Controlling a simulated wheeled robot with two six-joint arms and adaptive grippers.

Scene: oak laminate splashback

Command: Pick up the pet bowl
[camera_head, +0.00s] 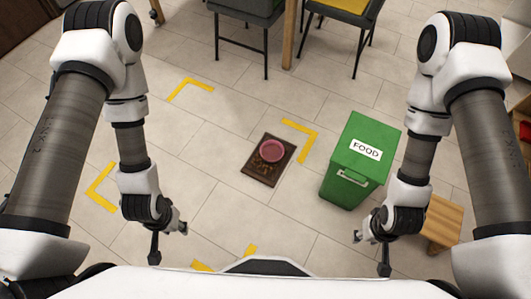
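The pink pet bowl (271,150) sits upright on a dark brown mat (259,178) on the tiled floor, near the middle of the head view. Small brown bits lie on the mat in front of the bowl. My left gripper (169,245) is at the lower left, apart from the bowl, with its fingers spread and nothing between them. My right gripper (371,252) is at the lower right, also apart from the bowl, with its fingers spread and empty.
A green bin labelled FOOD (362,163) stands right of the mat. A wooden stool (441,222) is at the right, partly behind my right arm. Chairs (243,33) stand at the back. Yellow corner marks (301,131) lie around the mat. The floor left of the mat is clear.

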